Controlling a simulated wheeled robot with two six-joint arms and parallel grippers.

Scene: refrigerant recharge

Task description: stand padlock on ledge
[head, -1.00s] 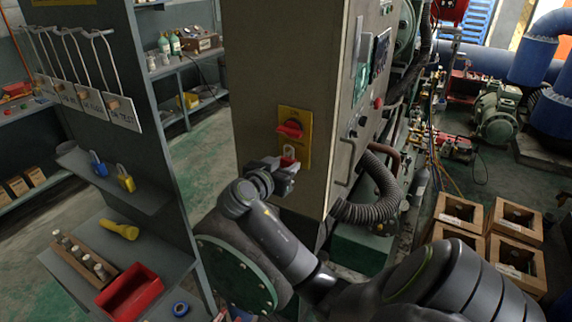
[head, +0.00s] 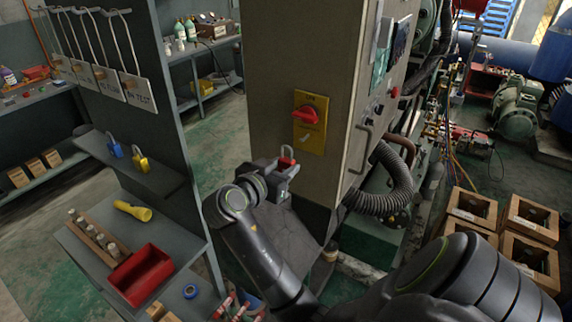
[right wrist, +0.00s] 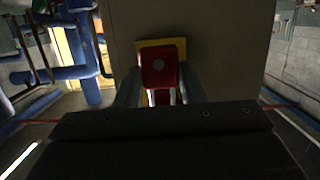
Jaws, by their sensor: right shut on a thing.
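A red padlock (head: 286,163) is in my right gripper (head: 283,168), in front of the cabinet and below the yellow switch plate (head: 310,136). In the right wrist view the red padlock (right wrist: 158,70) sits between the two fingers, with the plate behind it. The ledge (head: 160,183) is a grey shelf on the side of the rack at left. A blue padlock (head: 114,149) and a yellow padlock (head: 142,164) stand on it, shackles up. My left gripper is not in view.
The switch plate carries a red handle (head: 305,115). Below the ledge, a lower shelf holds a yellow flashlight (head: 133,211), a red bin (head: 140,275) and blue tape (head: 190,291). Sign tags (head: 139,92) hang above the ledge. The ledge's right part is bare.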

